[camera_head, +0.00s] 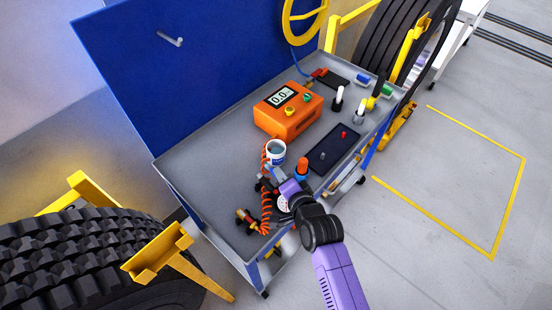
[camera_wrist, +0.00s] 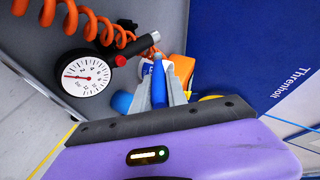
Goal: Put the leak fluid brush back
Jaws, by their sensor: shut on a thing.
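The leak fluid brush, with a blue handle (camera_wrist: 158,84), is held between the fingers of my gripper (camera_wrist: 160,92). In the head view, my gripper (camera_head: 272,172) is over the grey cart tray, just in front of a white and blue cup (camera_head: 277,157). The cup is partly hidden behind the fingers and brush in the wrist view (camera_wrist: 146,69). The brush's far end is hidden in the wrist view, and I cannot tell whether it is inside the cup.
A dial gauge (camera_wrist: 87,77) with an orange coiled hose (camera_head: 266,208) lies close beside my gripper. An orange-capped bottle (camera_head: 302,166) stands to the right. An orange display unit (camera_head: 287,111) stands behind. A dark mat (camera_head: 331,150) lies right. The blue panel (camera_head: 190,75) borders the tray (camera_head: 200,160).

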